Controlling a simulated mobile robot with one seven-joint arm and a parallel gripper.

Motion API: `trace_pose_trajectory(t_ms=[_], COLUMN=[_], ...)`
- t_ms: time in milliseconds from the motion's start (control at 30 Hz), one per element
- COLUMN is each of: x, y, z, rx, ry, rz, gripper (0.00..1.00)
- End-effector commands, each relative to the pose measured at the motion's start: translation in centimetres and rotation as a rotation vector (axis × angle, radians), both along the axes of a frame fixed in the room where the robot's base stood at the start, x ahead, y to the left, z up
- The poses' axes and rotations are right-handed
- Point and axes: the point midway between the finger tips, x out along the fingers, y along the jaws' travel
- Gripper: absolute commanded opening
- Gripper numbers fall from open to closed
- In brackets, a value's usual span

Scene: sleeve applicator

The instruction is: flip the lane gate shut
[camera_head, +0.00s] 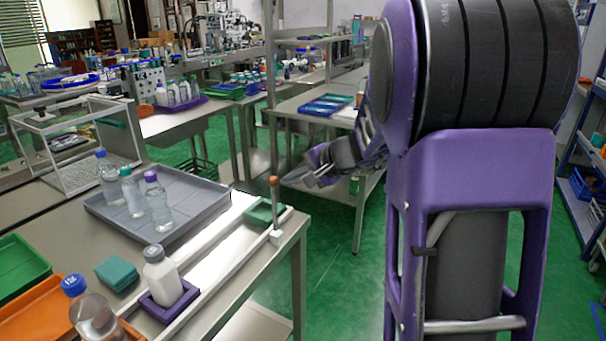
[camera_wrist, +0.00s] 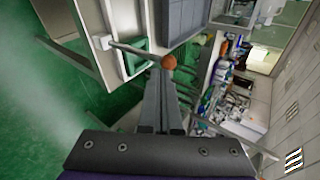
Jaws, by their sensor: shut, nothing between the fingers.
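The lane gate is a thin pale rod (camera_head: 275,210) with an orange ball knob (camera_head: 273,181) on top. It stands upright from a white block (camera_head: 277,237) at the lane's right end. In the wrist view the rod (camera_wrist: 134,50) runs from the block to the orange knob (camera_wrist: 168,62). My gripper (camera_head: 286,180) is shut and empty, just right of the knob in the head view. In the wrist view my gripper's fingertips (camera_wrist: 161,74) are close to the knob; I cannot tell whether they touch. The lane (camera_head: 217,266) runs along the table's front edge.
A white bottle (camera_head: 163,277) stands in a purple holder (camera_head: 170,301) on the lane. A green tray (camera_head: 264,211) lies by the gate. A grey tray (camera_head: 190,222) with several clear bottles stands behind the lane. Open green floor (camera_head: 335,240) lies right of the table.

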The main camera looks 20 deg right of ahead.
Motion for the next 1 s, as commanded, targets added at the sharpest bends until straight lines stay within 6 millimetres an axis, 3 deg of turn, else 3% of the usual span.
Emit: trace_pose_trajectory(t_ms=[233,1000], x=[2.0,3.1], y=[1.4,2.4], z=[-0.9,-0.5], rx=[0.000,-0.046], ry=[0.000,0.045], rz=[0.001,0.002], gripper=[0.00,0.00])
